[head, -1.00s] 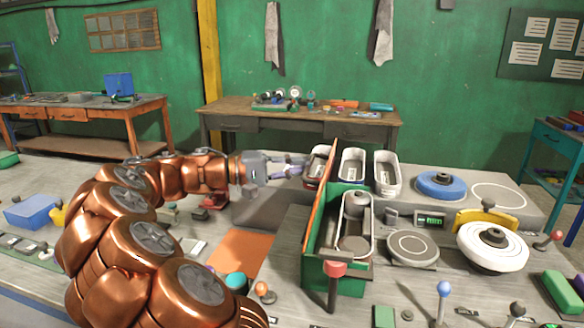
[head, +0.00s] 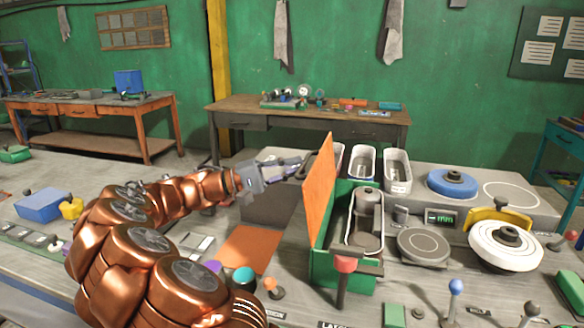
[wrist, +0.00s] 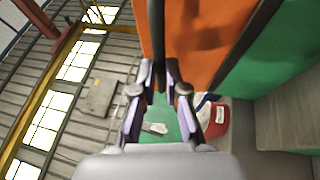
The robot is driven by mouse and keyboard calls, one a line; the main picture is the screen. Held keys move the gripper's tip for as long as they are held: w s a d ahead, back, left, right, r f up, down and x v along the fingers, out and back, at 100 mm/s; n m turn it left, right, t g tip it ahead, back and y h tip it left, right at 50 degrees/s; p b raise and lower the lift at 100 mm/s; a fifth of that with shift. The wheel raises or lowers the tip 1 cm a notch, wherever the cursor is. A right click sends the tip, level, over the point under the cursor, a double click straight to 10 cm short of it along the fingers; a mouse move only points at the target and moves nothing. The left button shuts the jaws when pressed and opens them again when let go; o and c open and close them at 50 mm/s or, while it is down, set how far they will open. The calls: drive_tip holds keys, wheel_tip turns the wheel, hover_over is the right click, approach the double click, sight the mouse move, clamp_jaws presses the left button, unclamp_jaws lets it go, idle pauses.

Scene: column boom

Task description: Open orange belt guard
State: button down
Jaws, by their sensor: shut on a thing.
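The orange belt guard (head: 319,190) is a flat panel on the left side of a green housing (head: 345,268). It stands almost upright, tilted a little to the left, and the housing top is uncovered, showing grey pulleys (head: 368,222) inside. My gripper (head: 308,164) is at the guard's upper far edge in the head view. In the wrist view the guard (wrist: 205,40) fills the upper middle, and my gripper (wrist: 164,88) is shut on a dark bar beside the panel, which looks like its handle. The exact contact is partly hidden by the fingers.
Open trays (head: 397,171) stand behind the housing. A blue disc (head: 452,183), a white wheel (head: 497,246) and a grey disc (head: 423,245) lie to the right. An orange mat (head: 250,249) lies clear to the left.

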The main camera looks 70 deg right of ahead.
drive_tip(key=shift+s+f, duration=0.1)
drive_tip(key=shift+f, duration=0.2)
drive_tip(key=c, duration=1.2)
unclamp_jaws()
drive_tip(key=shift+r, duration=0.1)
drive_tip(key=v, duration=1.2)
